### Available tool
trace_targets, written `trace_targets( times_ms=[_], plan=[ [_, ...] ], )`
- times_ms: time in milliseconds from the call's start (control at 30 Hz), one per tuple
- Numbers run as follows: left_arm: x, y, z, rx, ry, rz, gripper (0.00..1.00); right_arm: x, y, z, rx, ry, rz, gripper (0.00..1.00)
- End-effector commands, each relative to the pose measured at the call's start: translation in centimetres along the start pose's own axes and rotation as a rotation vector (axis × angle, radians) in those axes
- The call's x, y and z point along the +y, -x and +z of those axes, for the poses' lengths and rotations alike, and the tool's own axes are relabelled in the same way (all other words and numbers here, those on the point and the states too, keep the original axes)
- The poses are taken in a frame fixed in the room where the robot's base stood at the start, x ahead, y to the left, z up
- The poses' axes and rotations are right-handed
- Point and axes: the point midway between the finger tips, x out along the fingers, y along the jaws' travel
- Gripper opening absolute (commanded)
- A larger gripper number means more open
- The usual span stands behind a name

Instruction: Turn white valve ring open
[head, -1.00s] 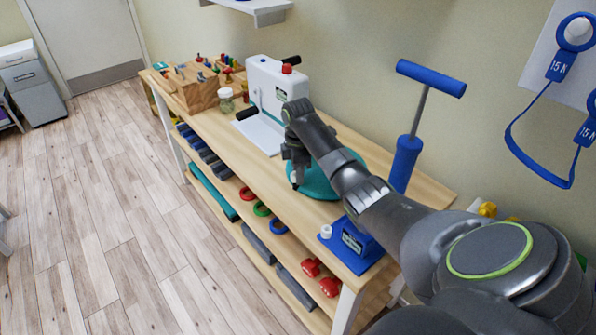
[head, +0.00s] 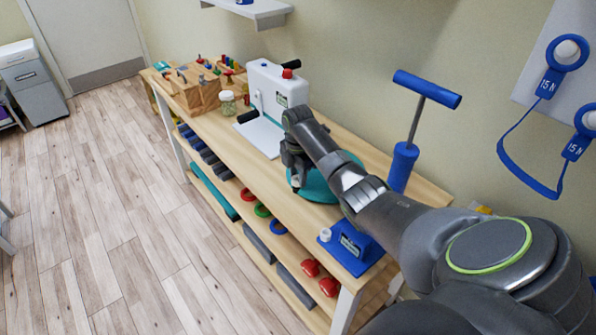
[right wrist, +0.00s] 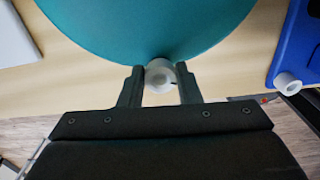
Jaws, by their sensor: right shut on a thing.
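The white valve ring (right wrist: 160,76) sits at the edge of a teal round cushion (right wrist: 150,25) in the right wrist view. My right gripper (right wrist: 160,88) has one finger on each side of the ring and is shut on it. In the head view the teal cushion (head: 325,188) lies on the wooden bench, and my right gripper (head: 294,172) reaches down at its near left edge. My arm hides part of the cushion there, and the ring is hard to make out. My left gripper is not in view.
A blue device with a white knob (head: 352,248) stands at the bench's near end. A blue pump with a T-handle (head: 403,165) stands behind my arm. A white machine (head: 277,92), a jar (head: 228,103) and a wooden pegged box (head: 197,95) stand further left.

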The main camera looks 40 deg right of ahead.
Motion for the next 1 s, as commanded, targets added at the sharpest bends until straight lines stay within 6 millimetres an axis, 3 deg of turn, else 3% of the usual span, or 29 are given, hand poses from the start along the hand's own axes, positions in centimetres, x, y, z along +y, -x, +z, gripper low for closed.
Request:
trace_targets(
  times_ms=[500,1000],
  plan=[
    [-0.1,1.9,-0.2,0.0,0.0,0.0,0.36,0.2,0.2,-0.1,0.0,0.45,0.002,0.08],
    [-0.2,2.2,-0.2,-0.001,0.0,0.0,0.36,0.3,0.1,-0.1,-0.001,0.64,0.002,0.08]
  ],
)
